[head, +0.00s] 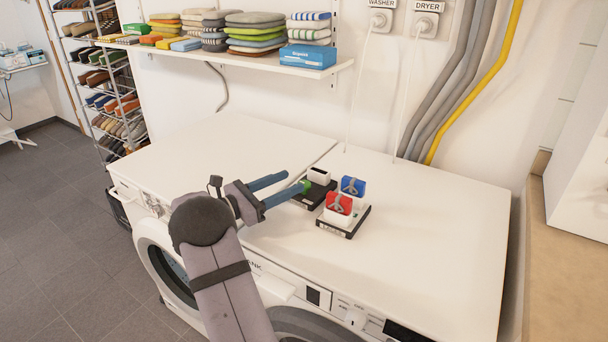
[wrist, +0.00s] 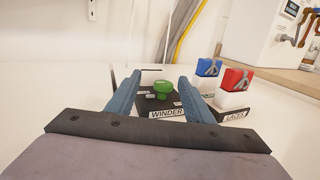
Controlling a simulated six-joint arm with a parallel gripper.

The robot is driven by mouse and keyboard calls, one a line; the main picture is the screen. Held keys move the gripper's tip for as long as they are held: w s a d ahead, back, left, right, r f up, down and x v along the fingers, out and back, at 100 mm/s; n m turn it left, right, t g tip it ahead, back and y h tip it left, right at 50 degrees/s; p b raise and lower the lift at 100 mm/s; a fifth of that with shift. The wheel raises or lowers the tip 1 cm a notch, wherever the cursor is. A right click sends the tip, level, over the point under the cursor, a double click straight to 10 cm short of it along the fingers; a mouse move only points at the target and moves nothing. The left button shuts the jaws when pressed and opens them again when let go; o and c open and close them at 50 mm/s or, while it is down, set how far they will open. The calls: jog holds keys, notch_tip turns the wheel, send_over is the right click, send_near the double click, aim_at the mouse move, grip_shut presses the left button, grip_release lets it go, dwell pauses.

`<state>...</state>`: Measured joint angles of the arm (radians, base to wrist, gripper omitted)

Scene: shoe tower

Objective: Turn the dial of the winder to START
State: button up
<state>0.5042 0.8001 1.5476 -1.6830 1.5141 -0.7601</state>
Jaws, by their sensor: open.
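The winder is a low black box with a label reading WINDER (wrist: 168,114) on its front, on top of the right-hand white machine. Its green dial (wrist: 163,88) stands on its top, with small white labels around it that are too small to read. In the wrist view the dial lies between the fingers (wrist: 155,92), with gaps on both sides. Contact cannot be seen.
Just right of the winder is the laces box (head: 345,229) with a red block (head: 338,211) and a blue block (head: 356,185) in white holders. A shelf (head: 250,62) with insoles runs along the wall behind. The machine top to the right (head: 440,220) is clear.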

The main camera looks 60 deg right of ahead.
jog(key=shift+w+a+f+m+g+y, duration=0.25)
jog(key=shift+a+f+g+y, duration=0.25)
jog(key=shift+a+f+g, duration=0.3)
jog(key=shift+p+x, duration=0.7)
jog(key=shift+x, duration=3)
jog(key=c, duration=1)
